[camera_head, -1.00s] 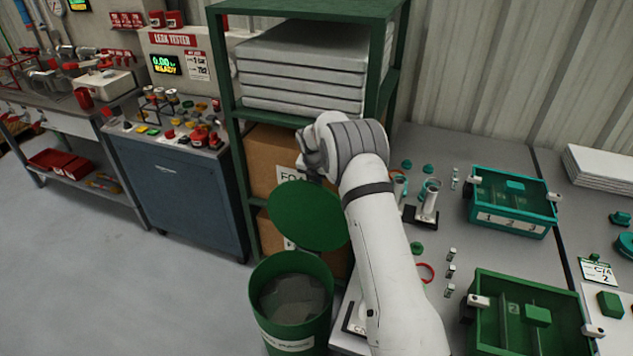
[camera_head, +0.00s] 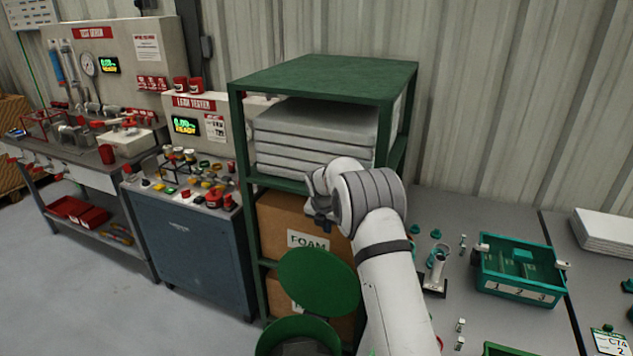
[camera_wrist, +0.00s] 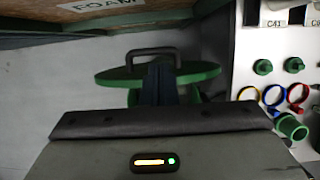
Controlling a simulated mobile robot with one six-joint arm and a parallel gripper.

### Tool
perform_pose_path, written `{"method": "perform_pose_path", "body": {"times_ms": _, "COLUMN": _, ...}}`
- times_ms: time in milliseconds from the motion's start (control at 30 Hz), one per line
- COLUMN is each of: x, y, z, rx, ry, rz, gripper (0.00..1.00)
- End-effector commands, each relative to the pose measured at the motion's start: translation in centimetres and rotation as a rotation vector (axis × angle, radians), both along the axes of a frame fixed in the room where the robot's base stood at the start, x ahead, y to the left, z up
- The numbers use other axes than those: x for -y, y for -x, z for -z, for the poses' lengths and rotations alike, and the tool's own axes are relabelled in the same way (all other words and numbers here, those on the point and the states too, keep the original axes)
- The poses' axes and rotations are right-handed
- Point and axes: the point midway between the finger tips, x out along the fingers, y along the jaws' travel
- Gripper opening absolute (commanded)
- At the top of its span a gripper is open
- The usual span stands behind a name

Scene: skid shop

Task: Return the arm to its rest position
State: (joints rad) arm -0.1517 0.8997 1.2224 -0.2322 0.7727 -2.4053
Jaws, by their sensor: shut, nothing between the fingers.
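My white arm (camera_head: 385,270) reaches up and forward in the head view, bent at a grey-banded wrist joint in front of the green shelf. My gripper (camera_wrist: 160,88) shows in the wrist view as dark fingers, shut with nothing between them. In the head view it is mostly hidden beyond the wrist, with only a dark part showing. In the wrist view the fingers overlap a round green lid (camera_wrist: 115,77) with a dark handle behind it; I cannot tell the gap.
The green shelf (camera_head: 325,75) holds grey slabs (camera_head: 315,125) and a foam carton (camera_head: 280,220). The open green bin (camera_head: 285,335) stands below its lid (camera_head: 318,280). A teal tray (camera_head: 520,290) is on the bench at right. Blue cabinet (camera_head: 190,245) stands left.

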Motion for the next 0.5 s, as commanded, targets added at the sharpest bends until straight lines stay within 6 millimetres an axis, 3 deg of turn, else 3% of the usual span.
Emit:
{"method": "perform_pose_path", "body": {"times_ms": 133, "x": 0.6, "y": 1.2, "z": -2.6, "rx": 0.018, "ry": -0.035, "rz": 0.106, "gripper": 0.0}}
{"method": "perform_pose_path", "body": {"times_ms": 233, "x": 1.4, "y": 3.4, "z": -6.1, "rx": 0.038, "ry": -0.089, "rz": 0.267, "gripper": 0.0}}
{"method": "perform_pose_path", "body": {"times_ms": 500, "x": 3.9, "y": 12.3, "z": -15.2, "rx": 0.095, "ry": -0.271, "rz": 0.814, "gripper": 0.0}}
